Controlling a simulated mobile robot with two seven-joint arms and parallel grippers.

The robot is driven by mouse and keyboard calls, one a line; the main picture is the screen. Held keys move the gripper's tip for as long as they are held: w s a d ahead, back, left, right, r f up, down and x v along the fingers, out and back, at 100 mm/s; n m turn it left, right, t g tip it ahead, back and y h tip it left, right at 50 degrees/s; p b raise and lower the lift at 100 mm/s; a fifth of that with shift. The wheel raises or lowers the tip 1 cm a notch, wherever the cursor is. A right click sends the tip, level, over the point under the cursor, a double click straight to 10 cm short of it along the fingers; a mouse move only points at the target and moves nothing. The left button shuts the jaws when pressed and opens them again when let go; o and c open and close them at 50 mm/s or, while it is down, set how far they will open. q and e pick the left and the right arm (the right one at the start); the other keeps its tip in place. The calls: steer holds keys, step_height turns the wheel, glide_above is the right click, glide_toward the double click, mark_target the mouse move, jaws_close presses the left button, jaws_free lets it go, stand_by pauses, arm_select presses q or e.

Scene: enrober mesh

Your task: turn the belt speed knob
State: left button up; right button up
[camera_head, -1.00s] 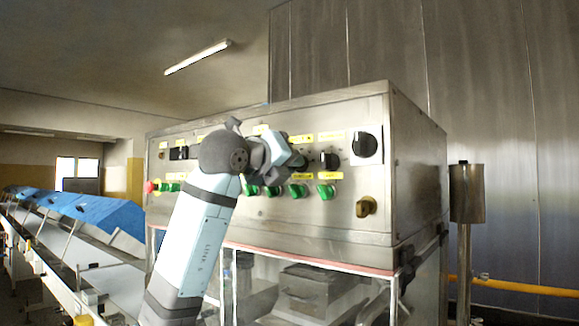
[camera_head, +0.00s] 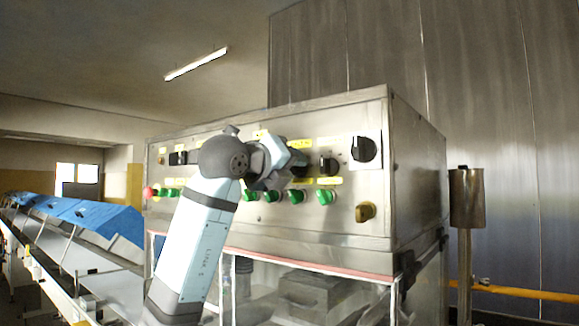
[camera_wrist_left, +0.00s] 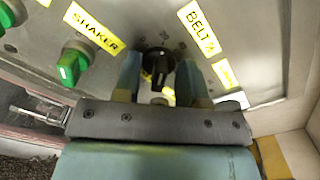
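The belt speed knob (camera_wrist_left: 158,62) is a round black dial with a raised grip, near the yellow "BELT %" label (camera_wrist_left: 201,29) in the left wrist view. My left gripper (camera_wrist_left: 159,78) has its two fingers apart, one on each side of the knob. Slim gaps seem to show between fingers and knob; contact is unclear. In the head view my left gripper (camera_head: 296,163) is up against the control panel (camera_head: 337,222) and hides most of that knob. My right gripper is in neither view.
Green switches (camera_head: 325,196) line the panel below the gripper. A black knob (camera_head: 328,164), a larger black rotary switch (camera_head: 363,148) and a brass-coloured knob (camera_head: 365,211) lie to its right. A conveyor with blue covers (camera_head: 104,219) runs at the left.

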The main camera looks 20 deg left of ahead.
arm_select(q)
steer(key=b+v, duration=0.2)
steer(key=v, duration=1.2)
steer(key=shift+w, duration=0.1)
